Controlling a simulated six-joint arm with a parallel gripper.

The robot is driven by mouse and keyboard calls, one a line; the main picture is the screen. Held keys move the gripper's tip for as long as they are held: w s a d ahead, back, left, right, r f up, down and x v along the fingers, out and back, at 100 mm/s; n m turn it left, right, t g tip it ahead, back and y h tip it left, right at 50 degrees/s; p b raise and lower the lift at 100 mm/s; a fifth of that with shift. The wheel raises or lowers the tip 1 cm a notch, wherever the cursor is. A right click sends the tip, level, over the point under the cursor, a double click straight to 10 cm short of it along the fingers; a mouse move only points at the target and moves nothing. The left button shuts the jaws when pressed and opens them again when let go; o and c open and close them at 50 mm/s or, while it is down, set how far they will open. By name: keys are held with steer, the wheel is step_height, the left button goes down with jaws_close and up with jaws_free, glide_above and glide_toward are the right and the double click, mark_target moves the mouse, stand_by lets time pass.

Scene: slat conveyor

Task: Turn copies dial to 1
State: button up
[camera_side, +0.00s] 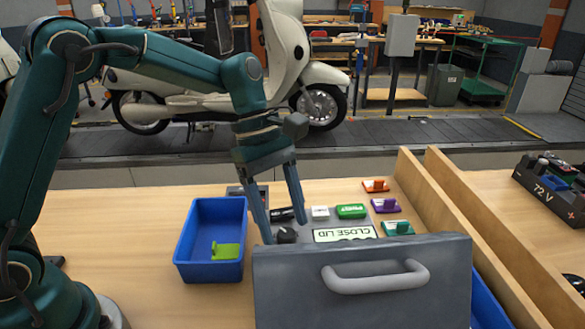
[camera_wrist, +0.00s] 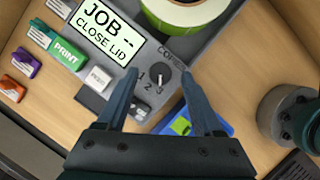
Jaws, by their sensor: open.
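The copies dial (camera_wrist: 161,77) is a dark round knob on the grey printer panel, marked 1, 2 and 3 along its lower left. Its light pointer mark looks turned down toward the 3, but it is small. In the side view the dial (camera_side: 287,235) sits at the panel's left end. My gripper (camera_wrist: 160,76) is open, with one fingertip on each side of the dial and gaps visible between. In the side view my gripper (camera_side: 285,234) points down at the dial. I cannot tell whether the fingers touch the panel.
The display (camera_side: 345,233) reads CLOSE LID. The grey lid (camera_side: 362,300) with its handle stands up in front of the panel. A green PRINT button (camera_side: 351,211) and a white button (camera_side: 320,212) are close by. A blue bin (camera_side: 192,245) stands left; wooden rails (camera_side: 440,215) run right.

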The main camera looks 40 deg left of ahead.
steer(key=shift+d+f, duration=0.3)
steer(key=shift+f, duration=0.35)
jaws_close()
